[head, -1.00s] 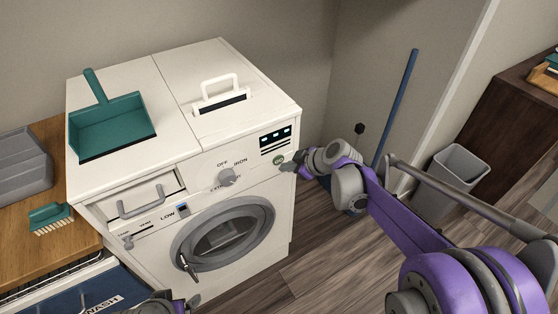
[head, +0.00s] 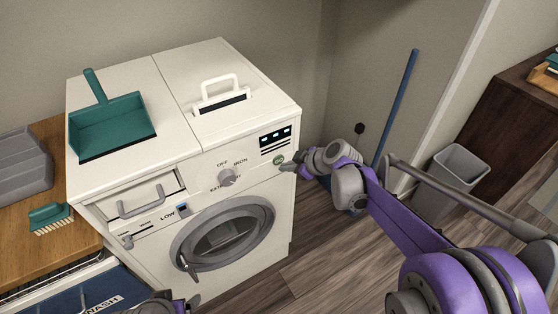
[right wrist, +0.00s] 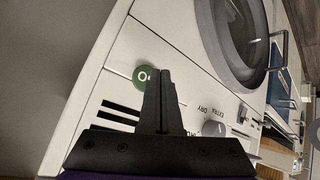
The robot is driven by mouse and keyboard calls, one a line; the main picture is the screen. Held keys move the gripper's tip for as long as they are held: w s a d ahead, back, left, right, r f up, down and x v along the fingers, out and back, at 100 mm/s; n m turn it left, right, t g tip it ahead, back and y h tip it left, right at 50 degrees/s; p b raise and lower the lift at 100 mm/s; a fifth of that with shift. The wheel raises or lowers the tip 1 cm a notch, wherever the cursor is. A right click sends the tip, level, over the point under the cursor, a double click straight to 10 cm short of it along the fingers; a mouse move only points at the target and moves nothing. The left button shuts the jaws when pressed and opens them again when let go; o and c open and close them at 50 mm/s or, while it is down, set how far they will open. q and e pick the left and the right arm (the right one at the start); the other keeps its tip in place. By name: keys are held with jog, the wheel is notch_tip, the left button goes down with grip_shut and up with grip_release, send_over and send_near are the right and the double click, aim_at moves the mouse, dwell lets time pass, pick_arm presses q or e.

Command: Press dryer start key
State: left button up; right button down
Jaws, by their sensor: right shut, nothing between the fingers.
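The white dryer (head: 255,202) stands in the middle of the head view, with a round door and a grey dial (head: 227,177) on its front panel. The start key is a small round green button (head: 279,160) at the panel's right, below the dark display. It also shows in the right wrist view as a green disc (right wrist: 146,76) with a white mark. My right gripper (head: 287,167) is shut and empty, with its tips close by the green key; I cannot tell whether they touch it. In the right wrist view the shut fingers (right wrist: 158,75) partly overlap the key's edge. My left gripper (head: 165,304) shows only partly at the bottom edge.
A teal dustpan (head: 112,125) lies on the dryer's top, near a white handle (head: 221,92). A brush (head: 50,217) and grey tray (head: 22,165) are on the wooden counter at left. A grey bin (head: 452,178) stands at right. The floor before the dryer is clear.

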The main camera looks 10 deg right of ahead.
jog(key=shift+w, duration=0.1)
dwell(0.3)
jog(key=shift+w+a, duration=0.15)
jog(key=shift+w, duration=0.15)
jog(key=shift+w+a, duration=0.1)
jog(key=shift+w, duration=0.25)
dwell(0.5)
dwell(0.4)
jog(key=shift+s+d, duration=0.25)
jog(key=shift+s, duration=0.55)
jog(key=shift+s, duration=0.1)
jog(key=s, duration=0.1)
jog(key=s+d, duration=0.1)
jog(key=s, duration=0.2)
jog(key=shift+s+d+p, duration=0.25)
jog(key=shift+d+p, duration=0.1)
jog(key=shift+p, duration=0.05)
dwell(0.3)
